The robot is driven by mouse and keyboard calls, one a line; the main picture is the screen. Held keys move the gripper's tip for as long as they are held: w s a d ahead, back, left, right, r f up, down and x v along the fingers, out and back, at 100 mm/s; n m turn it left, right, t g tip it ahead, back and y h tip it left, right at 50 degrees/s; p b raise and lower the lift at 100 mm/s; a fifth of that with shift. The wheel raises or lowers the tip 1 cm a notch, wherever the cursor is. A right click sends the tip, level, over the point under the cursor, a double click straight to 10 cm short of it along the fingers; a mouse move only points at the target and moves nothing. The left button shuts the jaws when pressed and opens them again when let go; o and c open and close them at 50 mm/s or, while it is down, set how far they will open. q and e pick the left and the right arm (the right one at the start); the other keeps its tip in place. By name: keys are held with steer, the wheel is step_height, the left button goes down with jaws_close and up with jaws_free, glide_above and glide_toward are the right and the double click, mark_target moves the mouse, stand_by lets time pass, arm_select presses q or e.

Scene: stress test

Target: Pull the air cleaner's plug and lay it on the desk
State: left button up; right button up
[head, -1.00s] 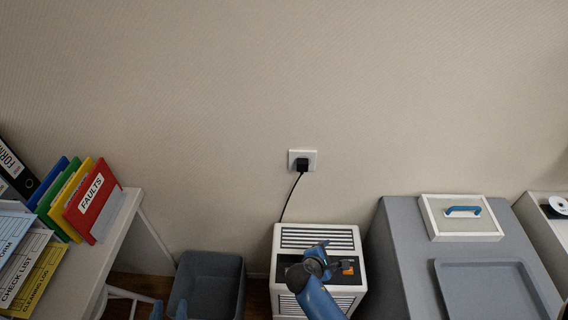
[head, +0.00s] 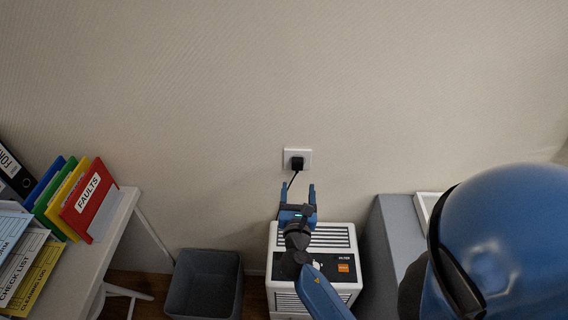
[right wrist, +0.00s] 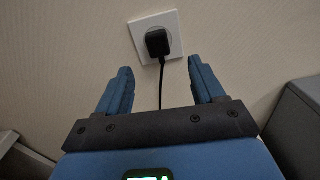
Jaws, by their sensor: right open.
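The black plug (head: 297,163) sits in the white wall socket (head: 288,155), with its cord hanging down behind the air cleaner (head: 343,238). The plug also shows in the right wrist view (right wrist: 157,42), beyond and above the fingertips, in the socket plate (right wrist: 141,28). My right gripper (head: 298,188) is open and empty, just below the plug and apart from it. In the right wrist view its two fingers (right wrist: 160,72) stand either side of the cord (right wrist: 161,85). The desk (head: 113,228) is at the left. My left gripper is not in view.
Colored folders (head: 85,198) and paper forms (head: 35,275) cover much of the visible desk top. A grey bin (head: 205,283) stands between desk and air cleaner. A grey cabinet (head: 385,220) stands to the right, partly hidden by my blue arm. The wall around the socket is clear.

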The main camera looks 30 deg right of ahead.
mark_target(297, 167)
steer(key=shift+w+a+n, duration=0.1)
steer(key=shift+n, duration=0.3)
steer(key=shift+p+x, duration=0.4)
steer(key=shift+x, duration=4.1)
jaws_close()
steer(key=shift+a, duration=0.15)
steer(key=shift+p+v, duration=0.3)
steer(key=shift+v, duration=2.65)
